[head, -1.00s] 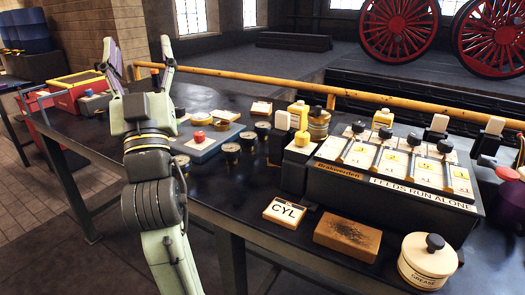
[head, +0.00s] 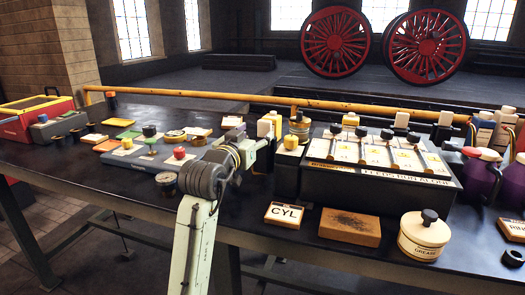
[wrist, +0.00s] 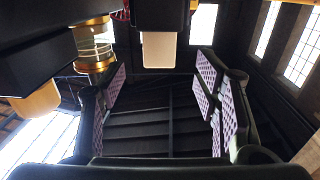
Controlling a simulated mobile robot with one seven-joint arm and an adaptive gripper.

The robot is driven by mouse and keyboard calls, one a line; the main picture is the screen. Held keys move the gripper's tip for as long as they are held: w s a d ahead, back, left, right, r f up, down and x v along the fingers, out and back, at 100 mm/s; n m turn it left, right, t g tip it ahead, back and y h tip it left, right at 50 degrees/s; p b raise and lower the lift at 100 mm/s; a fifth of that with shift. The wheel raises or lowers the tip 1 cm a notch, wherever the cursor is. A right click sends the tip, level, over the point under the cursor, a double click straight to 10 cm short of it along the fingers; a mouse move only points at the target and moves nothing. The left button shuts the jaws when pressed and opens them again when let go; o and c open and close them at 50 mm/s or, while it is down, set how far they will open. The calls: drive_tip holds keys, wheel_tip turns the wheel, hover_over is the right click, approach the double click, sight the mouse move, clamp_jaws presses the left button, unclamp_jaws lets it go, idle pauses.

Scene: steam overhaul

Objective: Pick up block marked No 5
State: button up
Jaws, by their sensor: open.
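I cannot read a "No 5" mark on any block. A yellowish block (wrist: 38,102) is at the left.
The black lever box (head: 375,185) is right of my gripper. A CYL block (head: 284,214), a wooden block (head: 350,227) and a grease tin (head: 423,235) lie in front of it. A brass-and-glass fitting (wrist: 95,45) is near the left pad. A yellow rail (head: 200,97) runs behind.

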sight(264, 127)
drive_tip(key=p+x, duration=0.2)
drive_tip(key=x, duration=0.4)
drive_tip(key=shift+w+d, duration=0.15)
drive_tip(key=shift+w, duration=0.2)
drive_tip(key=shift+c, duration=0.6)
clamp_jaws()
